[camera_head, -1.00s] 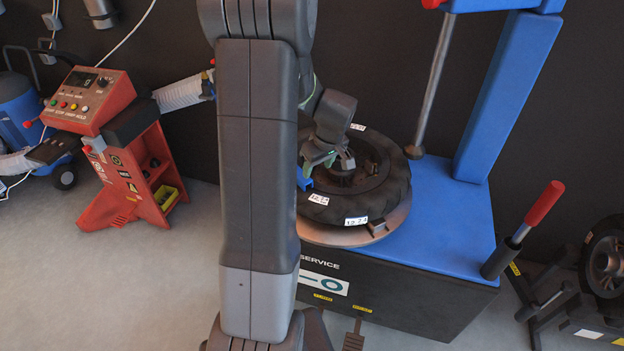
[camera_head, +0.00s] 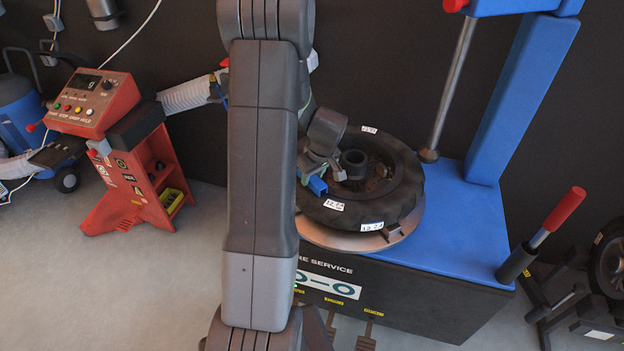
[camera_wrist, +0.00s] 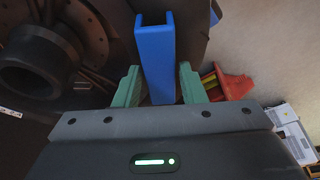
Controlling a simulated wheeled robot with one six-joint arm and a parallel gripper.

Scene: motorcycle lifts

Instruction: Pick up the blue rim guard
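The blue rim guard (camera_head: 317,186) is a small blue channel-shaped piece at the left side of the tyre (camera_head: 355,212) on the tyre changer. In the wrist view the guard (camera_wrist: 157,58) stands between the two green fingers of my gripper (camera_wrist: 160,82). One finger is on each side, close to it, with a thin gap visible at the right finger; contact on the left is unclear. My gripper looks open around the guard. In the head view my gripper (camera_head: 322,176) is low at the tyre, partly hidden behind my arm.
The wheel lies flat on the turntable of the blue tyre changer (camera_head: 455,215); its central hub (camera_head: 354,164) rises close to my gripper. A slanted post (camera_head: 452,90) stands right of the wheel. A red control cart (camera_head: 135,165) is at left.

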